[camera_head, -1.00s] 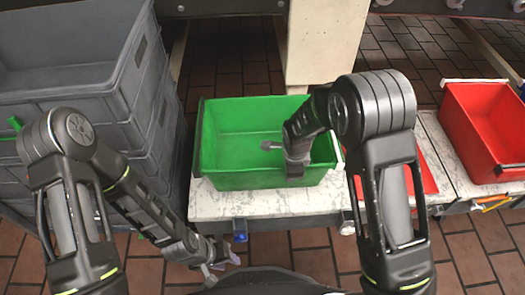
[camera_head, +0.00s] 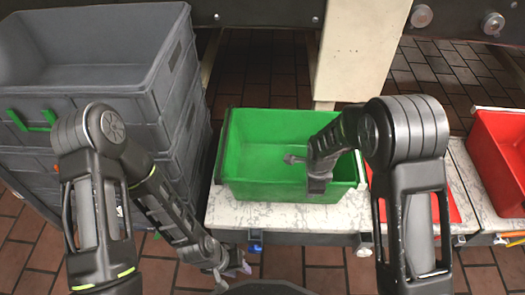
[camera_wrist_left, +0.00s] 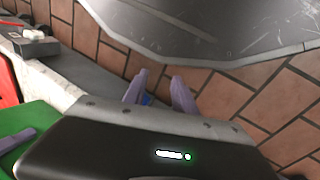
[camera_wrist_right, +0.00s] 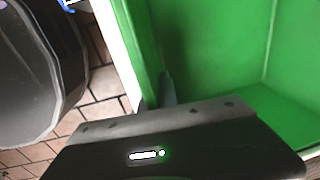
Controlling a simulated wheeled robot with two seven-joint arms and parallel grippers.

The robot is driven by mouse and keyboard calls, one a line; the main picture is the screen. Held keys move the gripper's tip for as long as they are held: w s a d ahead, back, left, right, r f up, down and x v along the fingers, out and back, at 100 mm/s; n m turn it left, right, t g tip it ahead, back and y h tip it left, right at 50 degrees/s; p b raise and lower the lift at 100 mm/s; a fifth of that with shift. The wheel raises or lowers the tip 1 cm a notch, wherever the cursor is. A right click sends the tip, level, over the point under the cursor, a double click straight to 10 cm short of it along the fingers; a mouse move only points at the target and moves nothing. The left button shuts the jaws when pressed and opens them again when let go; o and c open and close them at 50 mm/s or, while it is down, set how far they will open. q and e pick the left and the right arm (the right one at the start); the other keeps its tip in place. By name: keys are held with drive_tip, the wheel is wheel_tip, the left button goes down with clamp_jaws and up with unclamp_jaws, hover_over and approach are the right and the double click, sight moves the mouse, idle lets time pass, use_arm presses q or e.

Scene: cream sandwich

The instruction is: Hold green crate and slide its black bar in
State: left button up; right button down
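The green crate (camera_head: 262,190) stands upright on the pale marbled worktop, empty inside. Its black bar (camera_head: 221,147) lies along the crate's left rim; I cannot tell how far it sits in. My right gripper (camera_head: 319,188) is at the crate's front wall, toward the right. In the right wrist view, its fingers (camera_wrist_right: 157,92) are close together, one inside the green wall and one outside, apparently shut on it. The fingertips are hidden in the head view. My left gripper (camera_head: 240,268) is low in front of the worktop, apart from the crate; its two fingers (camera_wrist_left: 158,92) are open and empty.
Stacked grey crates (camera_head: 150,105) stand close on the left of the green crate. A red crate (camera_head: 497,165) is at the right, with another red thing (camera_head: 452,212) beside the green crate. A pale post (camera_head: 362,50) rises behind. Brick floor shows in front.

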use_arm(q)
drive_tip(key=w+a+r+m+y, duration=0.1)
drive_tip(key=w+a+r, duration=0.25)
drive_tip(key=w, duration=0.65)
wheel_tip(320, 180, up, 27)
drive_tip(key=t+y, duration=0.3)
drive_tip(key=t, duration=0.1)
hover_over(225, 137)
drive_tip(key=s, duration=0.6)
drive_tip(key=shift+w+f+m, duration=0.15)
drive_tip(key=shift+f+m, duration=0.1)
drive_tip(key=shift+m, duration=0.15)
drive_tip(key=x, duration=1.2)
drive_tip(key=shift+f, duration=0.1)
drive_tip(key=shift+c, duration=0.4)
